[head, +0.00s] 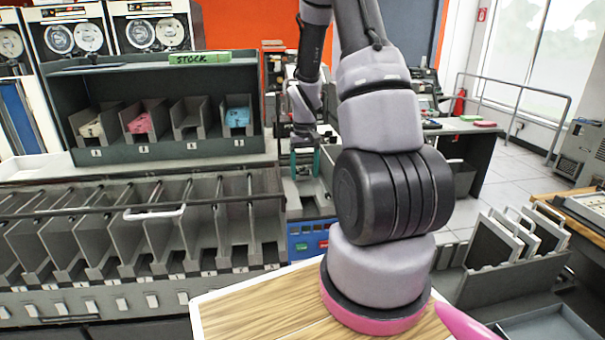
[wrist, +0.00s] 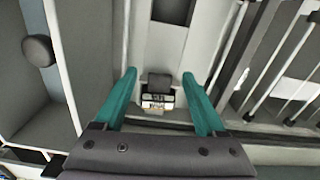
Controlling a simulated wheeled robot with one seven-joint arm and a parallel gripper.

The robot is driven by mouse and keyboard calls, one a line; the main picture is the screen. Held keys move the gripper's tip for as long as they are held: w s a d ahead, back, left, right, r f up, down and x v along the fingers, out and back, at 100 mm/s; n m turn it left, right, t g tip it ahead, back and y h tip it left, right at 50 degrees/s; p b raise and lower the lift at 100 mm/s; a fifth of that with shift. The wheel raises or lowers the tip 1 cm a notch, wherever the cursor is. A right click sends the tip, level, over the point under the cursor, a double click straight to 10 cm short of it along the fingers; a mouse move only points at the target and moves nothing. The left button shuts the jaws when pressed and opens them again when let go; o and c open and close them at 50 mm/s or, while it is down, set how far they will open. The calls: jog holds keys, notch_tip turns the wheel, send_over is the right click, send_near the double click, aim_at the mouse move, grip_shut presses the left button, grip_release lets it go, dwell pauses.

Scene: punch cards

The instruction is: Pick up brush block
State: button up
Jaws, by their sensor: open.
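My gripper (head: 305,165) is open, its two teal fingers pointing down over a grey bay to the right of the sorter pockets. In the wrist view my gripper (wrist: 158,75) has nothing between its fingers at their own height. A small dark block (wrist: 158,82) with a pale, marked lower edge shows below, in the gap between the fingers; it looks like the brush block. It sits on a light grey surface, apart from both fingers. I cannot make the block out in the head view.
A dark shelf unit (head: 160,62) with card bins and a STOCK sign stands left of my gripper. Sorter pockets (head: 130,235) with a rail run along the front left. A wooden top (head: 260,312) is near my base. In the wrist view, metal rods (wrist: 232,50) lie right of the fingers.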

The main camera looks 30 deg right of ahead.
jog(key=shift+c, duration=0.3)
grip_shut()
jog(key=shift+r, duration=0.1)
